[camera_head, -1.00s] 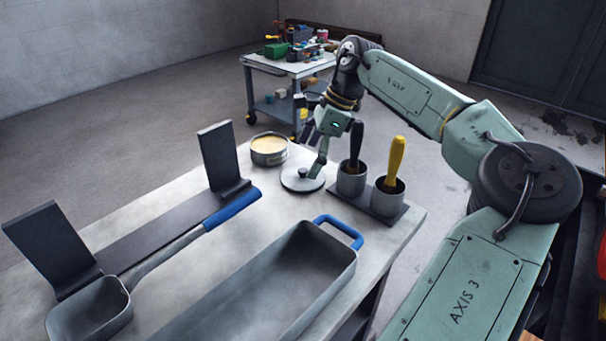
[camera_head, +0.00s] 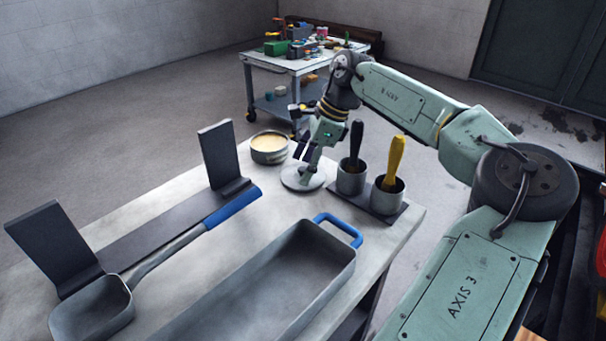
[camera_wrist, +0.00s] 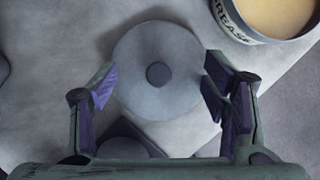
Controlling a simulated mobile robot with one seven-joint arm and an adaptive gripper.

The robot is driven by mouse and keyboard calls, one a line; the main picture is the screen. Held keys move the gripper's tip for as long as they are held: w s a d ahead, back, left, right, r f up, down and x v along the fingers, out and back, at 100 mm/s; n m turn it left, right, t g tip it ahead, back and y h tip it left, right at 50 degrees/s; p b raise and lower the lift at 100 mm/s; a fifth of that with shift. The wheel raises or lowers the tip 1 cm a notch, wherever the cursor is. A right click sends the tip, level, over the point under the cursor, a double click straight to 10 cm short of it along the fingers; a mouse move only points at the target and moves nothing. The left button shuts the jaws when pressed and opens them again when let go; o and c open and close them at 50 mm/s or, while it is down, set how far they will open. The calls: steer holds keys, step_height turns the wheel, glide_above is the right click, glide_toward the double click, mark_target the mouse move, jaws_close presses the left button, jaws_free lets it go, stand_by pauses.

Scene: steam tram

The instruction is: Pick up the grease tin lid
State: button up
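The grease tin lid (camera_head: 291,178) is a flat grey disc lying on the table, with a small round knob in its middle. In the wrist view the lid (camera_wrist: 140,88) lies just ahead of my gripper, its knob centred a little left of middle. My gripper (camera_head: 307,174) is over the lid in the head view and hides part of it. In the wrist view my gripper (camera_wrist: 159,85) has its two purple-padded fingers wide apart, with nothing between the pads but the lid below. The open grease tin (camera_head: 269,150) with yellowish contents stands behind the lid; it also shows in the wrist view (camera_wrist: 240,33).
Two cups, one with a black-handled brush (camera_head: 356,140) and one with a yellow-handled brush (camera_head: 394,160), stand close to the lid's right. A blue-handled tray (camera_head: 330,285) and a ladle on a dark rack (camera_head: 150,235) lie nearer. A cart stands behind.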

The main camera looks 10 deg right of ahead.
steer(key=shift+s+f, duration=0.15)
steer(key=shift+s, duration=0.05)
steer(key=c, duration=1.2)
steer(key=shift+o, duration=0.2)
